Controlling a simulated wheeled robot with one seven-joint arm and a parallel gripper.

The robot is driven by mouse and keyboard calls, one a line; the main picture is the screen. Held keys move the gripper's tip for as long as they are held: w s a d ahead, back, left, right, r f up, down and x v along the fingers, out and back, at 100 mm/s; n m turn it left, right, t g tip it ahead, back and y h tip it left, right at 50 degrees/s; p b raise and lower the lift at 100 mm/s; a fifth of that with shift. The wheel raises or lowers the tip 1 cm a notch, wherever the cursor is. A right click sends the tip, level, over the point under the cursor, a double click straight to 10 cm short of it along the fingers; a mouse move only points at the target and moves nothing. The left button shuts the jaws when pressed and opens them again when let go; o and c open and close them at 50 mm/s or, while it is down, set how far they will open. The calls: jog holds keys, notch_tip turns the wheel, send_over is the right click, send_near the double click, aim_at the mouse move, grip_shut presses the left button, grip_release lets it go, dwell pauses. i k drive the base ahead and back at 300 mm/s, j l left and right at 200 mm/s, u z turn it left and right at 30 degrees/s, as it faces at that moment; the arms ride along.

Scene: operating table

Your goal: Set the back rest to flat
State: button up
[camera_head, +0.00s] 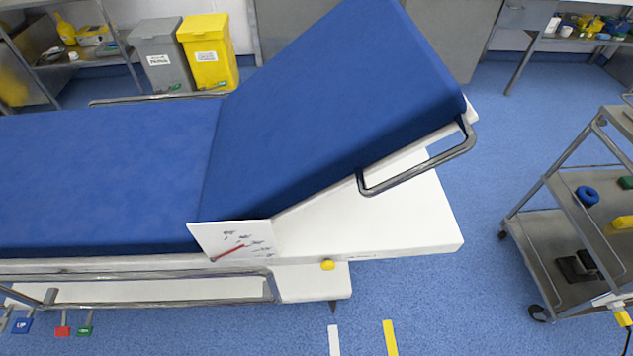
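The blue back rest (325,95) of the operating table is tilted up, rising to the right from its hinge near the table's middle. The flat blue mattress section (105,175) lies to its left. A metal handle rail (425,171) is fixed to the back rest's near right side. A white angle scale (235,238) with a red pointer stands at the hinge; its numbers are too small to read surely. A yellow knob (328,265) sits on the white frame (400,220) below the back rest. My gripper is not in view.
Coloured pedals, one blue (22,325), hang at lower left. A metal trolley (570,215) with several items stands at right. A grey bin (162,55) and a yellow bin (208,52) stand behind the table. Blue floor is clear between table and trolley, with white and yellow floor strips.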

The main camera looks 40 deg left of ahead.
aim_at(361, 91)
jog(key=k+j+u, duration=0.15)
jog(key=j, duration=0.25)
jog(key=k+j+u, duration=0.15)
jog(key=j, duration=0.25)
jog(key=j+u, duration=0.15)
jog(key=j, duration=0.3)
